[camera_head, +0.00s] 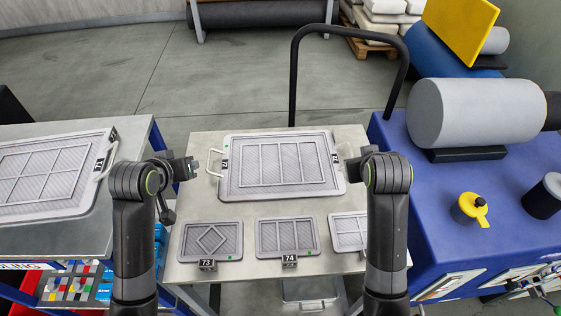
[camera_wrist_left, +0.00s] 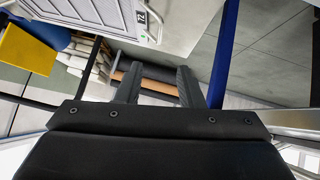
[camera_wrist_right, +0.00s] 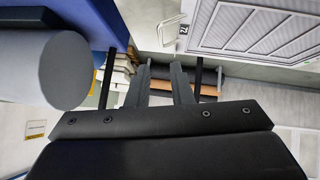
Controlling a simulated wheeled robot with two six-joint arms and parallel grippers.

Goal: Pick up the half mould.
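A large grey half mould (camera_head: 282,164) with a ribbed grid lies flat on the metal cart top, with a white handle at its left end (camera_head: 215,163) and another at its right, partly hidden by my right arm. My left gripper (camera_head: 190,168) is left of the left handle, apart from it. The left wrist view shows its fingers (camera_wrist_left: 158,85) spread and empty, with the mould's corner (camera_wrist_left: 95,12) above. My right gripper is mostly hidden behind its arm in the head view. Its fingers (camera_wrist_right: 160,85) are spread and empty below the right handle (camera_wrist_right: 168,30) in its wrist view.
Smaller mould plates (camera_head: 212,240), (camera_head: 287,237) and a third (camera_head: 347,228) lie along the cart's front. Another large mould (camera_head: 50,175) lies on the left table. A blue bench (camera_head: 440,200) with a grey cylinder (camera_head: 472,112) stands right. A black bar (camera_head: 293,80) rises behind.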

